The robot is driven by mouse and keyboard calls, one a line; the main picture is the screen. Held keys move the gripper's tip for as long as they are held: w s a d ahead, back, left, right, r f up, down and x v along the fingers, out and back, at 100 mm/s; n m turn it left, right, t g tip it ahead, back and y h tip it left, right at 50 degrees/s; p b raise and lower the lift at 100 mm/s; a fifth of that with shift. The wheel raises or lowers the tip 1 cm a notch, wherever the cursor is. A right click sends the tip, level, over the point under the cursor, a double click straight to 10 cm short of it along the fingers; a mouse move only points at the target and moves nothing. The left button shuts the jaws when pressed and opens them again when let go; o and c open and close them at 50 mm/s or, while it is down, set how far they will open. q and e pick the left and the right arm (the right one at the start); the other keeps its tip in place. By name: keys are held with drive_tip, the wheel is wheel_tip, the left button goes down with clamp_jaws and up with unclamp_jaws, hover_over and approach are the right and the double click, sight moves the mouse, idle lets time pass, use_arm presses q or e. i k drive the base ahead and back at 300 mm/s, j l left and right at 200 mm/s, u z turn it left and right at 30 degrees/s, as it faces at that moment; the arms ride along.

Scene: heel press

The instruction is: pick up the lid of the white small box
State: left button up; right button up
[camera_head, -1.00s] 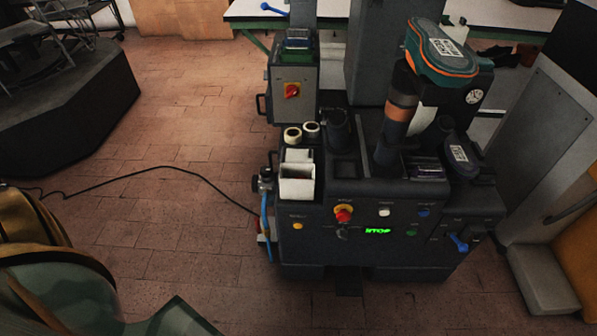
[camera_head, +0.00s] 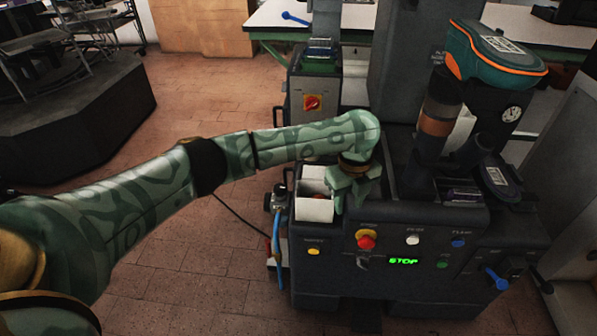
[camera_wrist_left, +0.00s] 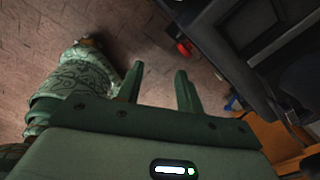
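The white small box (camera_head: 314,210) stands on the left front part of the dark machine in the head view. Its top looks open, with a dark inside and a little red showing. I cannot make out a separate lid. My left gripper (camera_head: 351,203) hangs just right of the box, fingers pointing down, with the arm passing behind and above the box. I cannot tell whether it touches the box. In the left wrist view its two fingers (camera_wrist_left: 160,80) stand apart with only floor between them. The box is not visible there. My right gripper is not in view.
The dark press (camera_head: 430,218) carries a red knob (camera_head: 366,239), several buttons and a green STOP display (camera_head: 403,261). A column with an orange band (camera_head: 437,122) rises to the right. A blue hose (camera_head: 277,238) runs down the left side. The tiled floor (camera_head: 190,245) at left is open.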

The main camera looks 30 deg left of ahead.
sight(315, 173)
drive_tip(key=j+u, duration=0.25)
drive_tip(key=i+j+u, duration=0.25)
drive_tip(key=j+u, duration=0.25)
drive_tip(key=j, duration=0.15)
drive_tip(key=i+j+z, duration=0.2)
drive_tip(key=z, duration=0.2)
drive_tip(key=i+j+z, duration=0.1)
drive_tip(key=j+z, duration=0.3)
drive_tip(key=i+j+z, duration=0.1)
drive_tip(key=j+z, duration=0.65)
drive_tip(key=i+l, duration=0.05)
drive_tip(key=l, duration=0.05)
